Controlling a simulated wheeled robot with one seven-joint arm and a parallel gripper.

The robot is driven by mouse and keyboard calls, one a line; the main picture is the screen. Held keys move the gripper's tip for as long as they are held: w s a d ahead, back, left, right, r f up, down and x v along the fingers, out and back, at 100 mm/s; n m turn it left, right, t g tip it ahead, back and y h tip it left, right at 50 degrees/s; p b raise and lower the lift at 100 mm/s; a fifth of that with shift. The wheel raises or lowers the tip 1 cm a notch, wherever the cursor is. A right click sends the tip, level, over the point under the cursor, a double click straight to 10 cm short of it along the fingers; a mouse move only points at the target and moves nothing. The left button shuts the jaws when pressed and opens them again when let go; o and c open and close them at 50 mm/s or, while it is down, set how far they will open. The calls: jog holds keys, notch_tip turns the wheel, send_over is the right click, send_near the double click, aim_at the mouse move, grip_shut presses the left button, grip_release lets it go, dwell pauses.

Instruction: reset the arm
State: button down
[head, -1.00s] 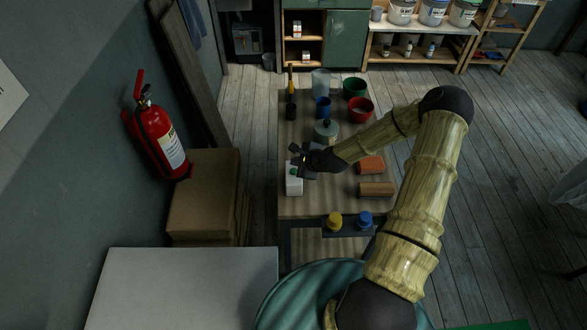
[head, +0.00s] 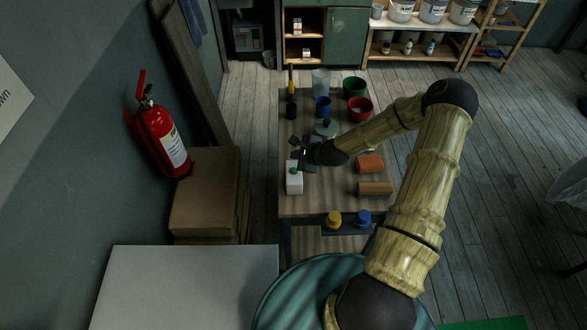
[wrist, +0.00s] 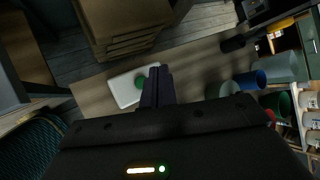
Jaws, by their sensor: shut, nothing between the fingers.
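My arm reaches from the lower right over the wooden table (head: 300,207) in the head view. My gripper (head: 302,156) is above the table's left part, just behind and right of a white block-like container with a green spot on top (head: 294,180). In the wrist view my gripper (wrist: 157,72) has its fingers together with nothing between them. The white container (wrist: 122,88) shows to the left of the fingers there, with its green part close to them; whether they touch I cannot tell.
Cardboard boxes (head: 205,205) stand left.

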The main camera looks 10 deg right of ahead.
jog(key=s+r+n+g+h+b, duration=0.2)
jog(key=s+r+n+b, duration=0.1)
jog(key=s+r+n, duration=0.5)
jog(key=s+r+n+g+h+b, duration=0.2)
jog(key=s+r+n, duration=0.6)
jog(key=s+n, duration=0.5)
jog(key=s+g+b, duration=0.1)
jog(key=s, duration=0.2)
jog(key=shift+s+a+h, duration=0.2)
jog(key=shift+a+h, duration=0.1)
jog(key=shift+a, duration=0.1)
jog(key=shift+r, duration=0.1)
jog(key=shift+w+d, duration=0.1)
dwell(0.3)
